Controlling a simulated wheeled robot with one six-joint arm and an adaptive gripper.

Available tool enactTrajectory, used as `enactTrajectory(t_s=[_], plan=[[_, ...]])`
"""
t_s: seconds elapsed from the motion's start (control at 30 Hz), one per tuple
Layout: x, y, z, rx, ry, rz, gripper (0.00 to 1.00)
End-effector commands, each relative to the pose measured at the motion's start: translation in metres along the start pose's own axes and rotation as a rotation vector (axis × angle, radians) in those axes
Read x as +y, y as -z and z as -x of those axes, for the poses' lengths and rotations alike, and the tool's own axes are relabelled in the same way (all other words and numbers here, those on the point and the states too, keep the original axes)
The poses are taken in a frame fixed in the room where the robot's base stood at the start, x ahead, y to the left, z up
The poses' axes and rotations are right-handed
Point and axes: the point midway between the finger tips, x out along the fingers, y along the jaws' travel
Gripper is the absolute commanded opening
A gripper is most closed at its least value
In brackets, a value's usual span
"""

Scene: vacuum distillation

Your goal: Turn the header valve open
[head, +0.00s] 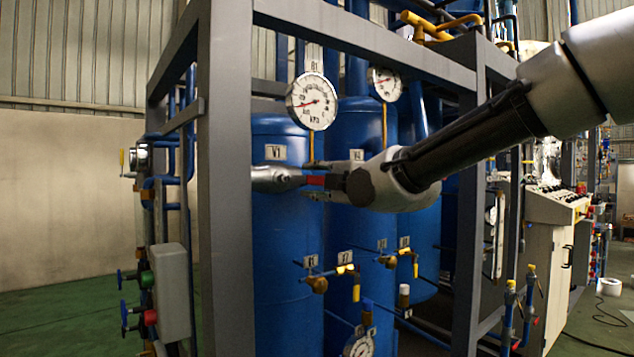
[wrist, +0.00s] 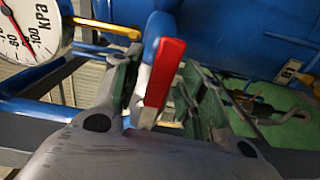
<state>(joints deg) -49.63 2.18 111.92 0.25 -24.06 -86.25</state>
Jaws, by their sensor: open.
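The header valve shows a red lever handle (head: 316,180) beside a silver pipe fitting (head: 272,178), in front of a blue tank. In the wrist view the red handle (wrist: 163,72) stands tilted in the middle of the picture, between my fingers. My gripper (head: 322,181) reaches in from the right, and its fingers lie above and below the handle. In the wrist view my gripper (wrist: 158,88) is open around the handle, with a finger on each side. I cannot tell whether either finger touches it. The handle's lower end is partly hidden by my gripper.
A kPa gauge (head: 312,101) hangs just above my gripper, and it also shows in the wrist view (wrist: 30,36). A grey frame post (head: 224,200) stands to the left. Small yellow-handled valves (head: 318,284) sit below. Blue tanks (head: 287,240) fill the space behind.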

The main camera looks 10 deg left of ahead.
Motion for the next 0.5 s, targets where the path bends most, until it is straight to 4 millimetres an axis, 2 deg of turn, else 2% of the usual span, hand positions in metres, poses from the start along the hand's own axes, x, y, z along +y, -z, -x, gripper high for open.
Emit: enactTrajectory(t_s=[0.17, 0.5], plan=[[0.001, 0.000, 0.020, 0.000, -0.001, 0.000, 0.41], [0.001, 0.000, 0.093, 0.000, -0.002, 0.000, 0.41]])
